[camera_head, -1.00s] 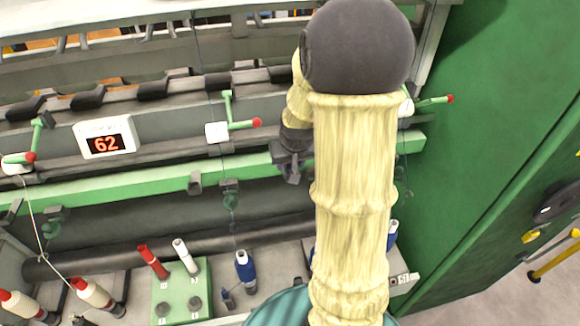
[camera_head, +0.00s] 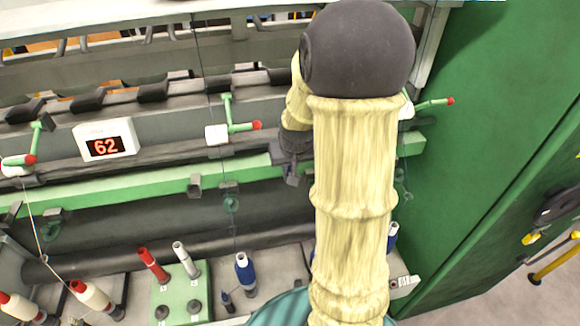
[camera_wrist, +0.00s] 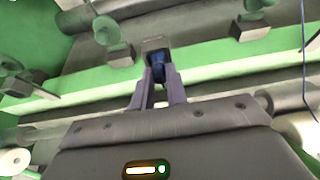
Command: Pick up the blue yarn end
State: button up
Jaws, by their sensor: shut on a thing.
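My gripper (camera_wrist: 159,72) is shut on a small dark blue piece that looks like the blue yarn end (camera_wrist: 158,64). The piece sits between the two fingertips, in front of the green rail and a small grey block. In the head view my gripper (camera_head: 291,174) is at the green rail, left of my pale-sleeved arm. The yarn end cannot be made out there, and my arm hides part of the rail.
The green rail (camera_head: 120,191) crosses the frame. A display reading 62 (camera_head: 105,143) is at left. A green cabinet wall (camera_head: 490,130) bounds the right.

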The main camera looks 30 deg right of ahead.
notch_tip(320, 180, up, 10)
jog(key=b, duration=0.2)
jog(key=shift+f, duration=0.15)
dwell(1.0)
